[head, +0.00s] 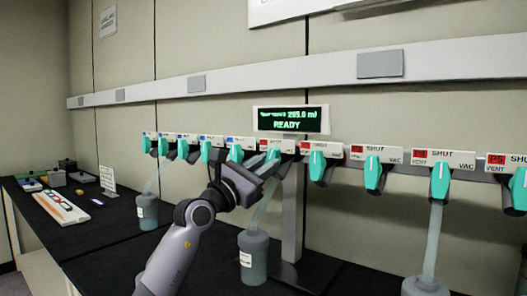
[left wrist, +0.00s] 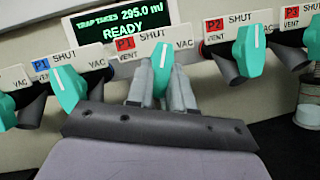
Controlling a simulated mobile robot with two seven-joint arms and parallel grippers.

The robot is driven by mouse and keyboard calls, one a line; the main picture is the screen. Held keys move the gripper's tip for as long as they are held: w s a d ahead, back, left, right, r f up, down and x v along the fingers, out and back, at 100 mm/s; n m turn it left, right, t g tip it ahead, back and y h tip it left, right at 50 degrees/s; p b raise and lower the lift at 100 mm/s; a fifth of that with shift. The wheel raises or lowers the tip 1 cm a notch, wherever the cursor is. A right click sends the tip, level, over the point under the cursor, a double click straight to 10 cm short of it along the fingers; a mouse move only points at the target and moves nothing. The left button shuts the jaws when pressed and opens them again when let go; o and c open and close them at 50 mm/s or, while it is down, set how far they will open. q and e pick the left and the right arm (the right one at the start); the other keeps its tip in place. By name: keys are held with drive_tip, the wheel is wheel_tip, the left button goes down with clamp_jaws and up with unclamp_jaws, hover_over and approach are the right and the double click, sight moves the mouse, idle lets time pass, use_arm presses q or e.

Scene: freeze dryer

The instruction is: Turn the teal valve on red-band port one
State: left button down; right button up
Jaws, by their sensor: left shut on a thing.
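The teal valve on red-band port one (left wrist: 162,62) sits under a label with a red P1 band, marked VENT, SHUT and VAC. Its white line points up toward SHUT. My left gripper (left wrist: 160,84) has a finger on each side of the valve handle and is shut on it. In the head view my left gripper (head: 264,174) reaches up to this valve (head: 272,155) from below, partly covering it. My right gripper is in neither view.
Similar teal valves flank it closely, including red P2 (left wrist: 250,50) and a blue-band P1 (left wrist: 68,88). A flask (head: 253,258) hangs below my gripper near a grey post (head: 293,220). A display (head: 289,120) above reads READY. Trays and boxes lie far left.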

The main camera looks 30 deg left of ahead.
use_arm(q)
drive_tip(key=shift+d+r+n+y+p, duration=0.1)
drive_tip(key=shift+n+y+p, duration=0.15)
drive_tip(key=shift+n+p, duration=0.35)
drive_tip(key=shift+d+r+n+y+p, duration=0.1)
drive_tip(key=shift+n+y+p, duration=0.15)
drive_tip(key=shift+n+p, duration=0.35)
drive_tip(key=n+y+p, duration=0.1)
drive_tip(key=n+p, duration=0.1)
drive_tip(key=shift+f+t+y+p, duration=0.1)
drive_tip(key=shift+t+y+p, duration=0.2)
drive_tip(key=shift+t+p, duration=0.1)
drive_tip(key=shift+f+n+y+p, duration=0.3)
drive_tip(key=shift+n+p, duration=0.4)
drive_tip(key=shift+n, duration=0.3)
drive_tip(key=c, duration=1)
unclamp_jaws()
drive_tip(key=shift+r, duration=0.1)
drive_tip(key=d+b+v, duration=0.1)
drive_tip(key=v, duration=0.6)
drive_tip(key=shift+a, duration=0.45)
